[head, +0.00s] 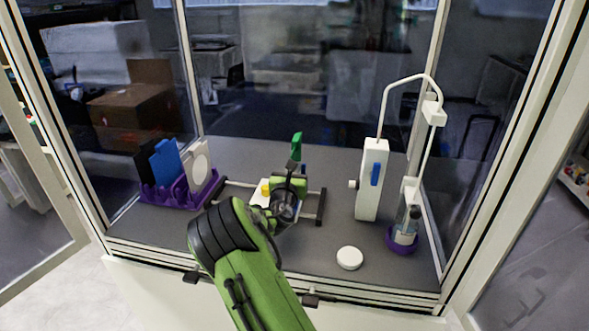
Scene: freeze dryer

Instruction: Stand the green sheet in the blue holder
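The green sheet (297,141) is seen nearly edge-on at the tip of my gripper (293,164), in the middle of the chamber. My gripper points away from the camera and appears shut on the sheet's near end; the fingers are small and partly hidden by my wrist. The only slotted holder in view is purple (180,199) rather than blue, and stands at the left of the chamber. A black sheet (148,168), a blue sheet (165,162) and a white sheet with a round disc (198,168) stand upright in it. The green sheet is apart from the holder, to its right.
A dark-barred frame (320,207) and a yellow-topped white item (265,188) lie under my wrist. A white stand with a blue handle (375,174), a bottle in a purple ring (404,236) and a white round lid (349,258) are right. Glass walls enclose the floor.

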